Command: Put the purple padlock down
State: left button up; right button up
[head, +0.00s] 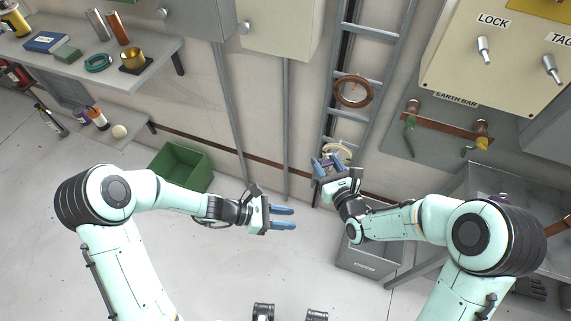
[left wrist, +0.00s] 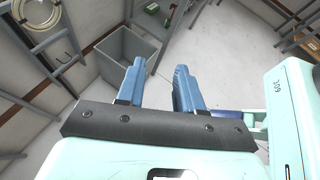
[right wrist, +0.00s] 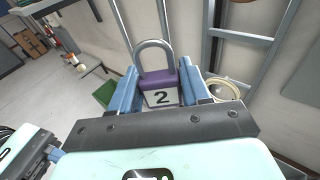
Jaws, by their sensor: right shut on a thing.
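The purple padlock (right wrist: 158,80) shows in the right wrist view, with a grey shackle pointing away from the gripper and a white label marked 2. My right gripper (right wrist: 164,88) is shut on its body, one blue finger on each side. In the head view my right gripper (head: 327,164) is raised in front of the ladder's lower part; I cannot make out the padlock clearly there. My left gripper (head: 293,218) is open and empty over the floor, left of the grey bin. Its two spread fingers also show in the left wrist view (left wrist: 160,88).
A grey bin (head: 372,266) stands below my right forearm. A green crate (head: 182,166) sits by the wall. A wall shelf (head: 160,60) with several items is at upper left. A ladder rack (head: 368,32) holds cable coils. An earth bar (head: 448,119) and lock panel are at right.

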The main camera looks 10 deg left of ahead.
aim_at(328, 163)
pick_arm(q)
jog(key=w+r+n+t+h, duration=0.2)
jog(key=w+r+t, duration=0.15)
jog(key=r, duration=0.35)
jog(key=w+r+n+t+h, duration=0.1)
jog(key=w+r+n+t, duration=0.1)
jog(key=w+r, duration=0.35)
jog(key=x, duration=0.3)
jog(key=r+x, duration=0.1)
jog(key=x, duration=0.3)
jog(key=r+x, duration=0.1)
jog(key=x, duration=0.2)
jog(key=shift+s+d, duration=0.25)
jog(key=shift+d, duration=0.3)
grip_shut()
jog(key=shift+h, duration=0.3)
pick_arm(e)
jog(key=o, duration=1.2)
